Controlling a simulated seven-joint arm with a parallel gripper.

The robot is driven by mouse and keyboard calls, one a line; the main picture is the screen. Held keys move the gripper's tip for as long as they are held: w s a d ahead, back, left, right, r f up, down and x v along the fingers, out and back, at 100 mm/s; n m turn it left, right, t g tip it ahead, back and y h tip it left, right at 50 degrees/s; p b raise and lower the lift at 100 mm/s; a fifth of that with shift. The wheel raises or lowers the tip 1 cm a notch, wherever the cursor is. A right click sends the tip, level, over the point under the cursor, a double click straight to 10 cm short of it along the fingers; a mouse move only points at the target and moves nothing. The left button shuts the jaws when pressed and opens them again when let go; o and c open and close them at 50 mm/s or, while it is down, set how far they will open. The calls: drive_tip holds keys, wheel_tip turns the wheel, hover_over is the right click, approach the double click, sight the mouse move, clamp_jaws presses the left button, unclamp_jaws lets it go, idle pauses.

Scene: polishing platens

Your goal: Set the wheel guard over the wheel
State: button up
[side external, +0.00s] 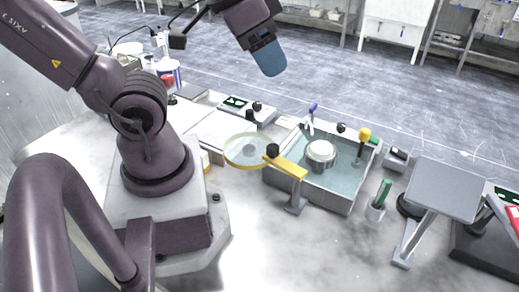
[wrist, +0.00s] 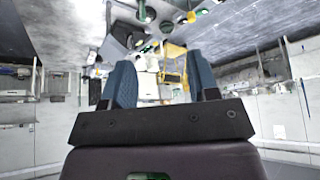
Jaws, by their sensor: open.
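The wheel guard (side external: 245,151) is a round, clear disc with a yellow rim. It is on a yellow arm (side external: 288,167) with a black knob (side external: 272,150), carried by a grey post (side external: 296,204) at the front of a basin. The guard is out to the left of the basin. The wheel (side external: 320,151), a pale round piece, stands uncovered inside the basin. My gripper (side external: 268,60) is high above and behind the guard, apart from everything. In the wrist view, its two blue fingers (wrist: 162,75) are spread with nothing held between them.
The grey, water-coloured basin (side external: 330,202) has a yellow-topped fitting (side external: 364,135) at its right. A green-handled item (side external: 384,190) stands right of it, before a raised grey plate (side external: 448,188). A small control box (side external: 248,112) is behind the guard. The front middle bench is clear.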

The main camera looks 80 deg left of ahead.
drive_tip(key=m+g+y, duration=0.3)
drive_tip(key=m+g, duration=0.5)
drive_tip(key=g, duration=0.1)
approach(275, 147)
drive_tip(key=x, duration=0.9)
drive_tip(key=shift+s+a+f, duration=0.15)
drive_tip(key=shift+f, duration=0.2)
clamp_jaws()
